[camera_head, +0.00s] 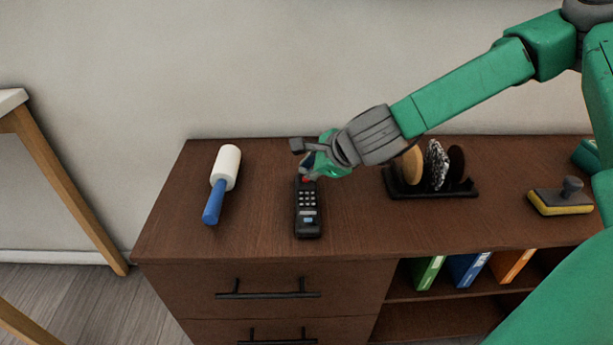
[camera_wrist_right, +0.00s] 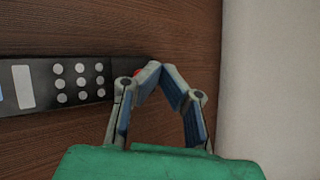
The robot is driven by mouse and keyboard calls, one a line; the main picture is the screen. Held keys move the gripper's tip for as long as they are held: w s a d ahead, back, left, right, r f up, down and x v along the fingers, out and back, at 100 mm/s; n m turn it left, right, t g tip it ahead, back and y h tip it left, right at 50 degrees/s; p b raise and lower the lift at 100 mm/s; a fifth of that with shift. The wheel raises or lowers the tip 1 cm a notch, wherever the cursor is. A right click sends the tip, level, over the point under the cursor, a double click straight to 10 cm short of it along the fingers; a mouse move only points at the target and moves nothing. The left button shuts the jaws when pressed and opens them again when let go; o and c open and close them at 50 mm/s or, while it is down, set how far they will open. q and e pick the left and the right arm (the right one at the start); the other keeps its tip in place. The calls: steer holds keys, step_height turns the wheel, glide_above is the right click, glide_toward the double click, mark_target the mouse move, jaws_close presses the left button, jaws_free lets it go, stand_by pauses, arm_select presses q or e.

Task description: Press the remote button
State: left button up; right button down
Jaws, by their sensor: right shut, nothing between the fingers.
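A black remote (camera_head: 308,215) lies on the brown cabinet top, with pale round keys and a small screen. Its red button (camera_head: 307,180) shows at the end nearer the wall. My right gripper (camera_head: 308,168) is shut and empty over that end and partly covers it. In the right wrist view the remote (camera_wrist_right: 70,85) enters from the left, and a bit of the red button (camera_wrist_right: 137,72) shows beside the left finger of my gripper (camera_wrist_right: 165,80). I cannot tell whether the finger touches the button. My left gripper is not in view.
A lint roller (camera_head: 226,168) with a blue handle lies to the left. A black rack (camera_head: 430,192) with several upright discs stands to the right, and a yellow-edged brush (camera_head: 562,198) lies farther right. The wall (camera_head: 250,70) is close behind. The cabinet top around the remote is clear.

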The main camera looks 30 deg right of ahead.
mark_target(307, 178)
steer(key=shift+a, duration=0.15)
stand_by(0.3)
steer(key=shift+f, duration=0.45)
stand_by(0.4)
steer(key=shift+r+p, duration=0.4)
steer(key=shift+r, duration=0.2)
step_height(307, 178, up, 6)
steer(key=p, duration=0.6)
steer(key=shift+r, duration=0.1)
